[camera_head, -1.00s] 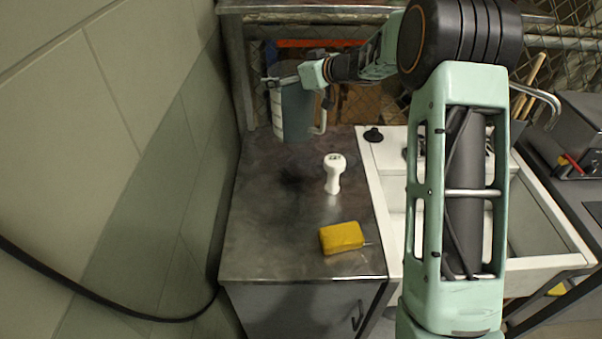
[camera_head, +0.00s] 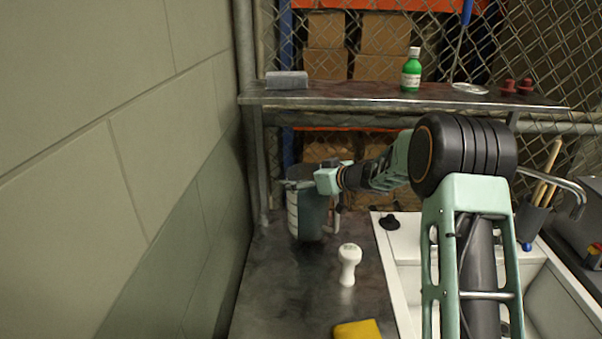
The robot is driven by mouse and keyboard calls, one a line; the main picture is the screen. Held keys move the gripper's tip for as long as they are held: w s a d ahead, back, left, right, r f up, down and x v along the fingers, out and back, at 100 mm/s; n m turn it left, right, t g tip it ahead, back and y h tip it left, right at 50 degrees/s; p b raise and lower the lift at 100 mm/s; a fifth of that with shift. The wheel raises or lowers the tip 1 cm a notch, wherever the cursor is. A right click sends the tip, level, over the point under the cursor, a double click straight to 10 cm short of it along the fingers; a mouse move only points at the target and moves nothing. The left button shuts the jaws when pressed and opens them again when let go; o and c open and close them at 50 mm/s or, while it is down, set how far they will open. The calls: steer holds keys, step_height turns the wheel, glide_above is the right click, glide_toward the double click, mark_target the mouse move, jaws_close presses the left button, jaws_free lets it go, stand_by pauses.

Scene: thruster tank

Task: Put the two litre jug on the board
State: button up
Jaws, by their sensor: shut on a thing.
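The jug (camera_head: 311,218) is a tall grey vessel with a pale, banded left side and a light handle at its right. It hangs upright at the back left of the metal worktop (camera_head: 285,285), near the wall. My gripper (camera_head: 299,184) is shut on the jug at its upper rim, with the arm reaching in from the right. The fingertips are small and partly hidden. Whether the jug's base clears the worktop is hard to tell. No separate board stands out; a metal shelf (camera_head: 350,98) runs above and behind the jug.
A white knobbed object (camera_head: 348,264) and a yellow sponge-like block (camera_head: 358,330) are on the worktop. The white sink (camera_head: 404,262) is to the right. The shelf carries a grey block (camera_head: 287,80), a green bottle (camera_head: 411,72) and red items (camera_head: 517,87), with clear room between.

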steer(key=shift+w+f, duration=0.1)
steer(key=shift+f, duration=1.4)
steer(key=o, duration=1.6)
steer(key=shift+f, duration=0.35)
steer(key=o, duration=0.3)
steer(key=shift+s+r, duration=0.1)
steer(key=shift+s, duration=0.1)
steer(key=shift+d, duration=0.1)
step_height(320, 180, up, 5)
glide_above(315, 207)
steer(key=d, duration=0.4)
steer(key=shift+w+a+f+b, duration=0.15)
steer(key=shift+f+b, duration=0.05)
steer(key=shift+b, duration=0.15)
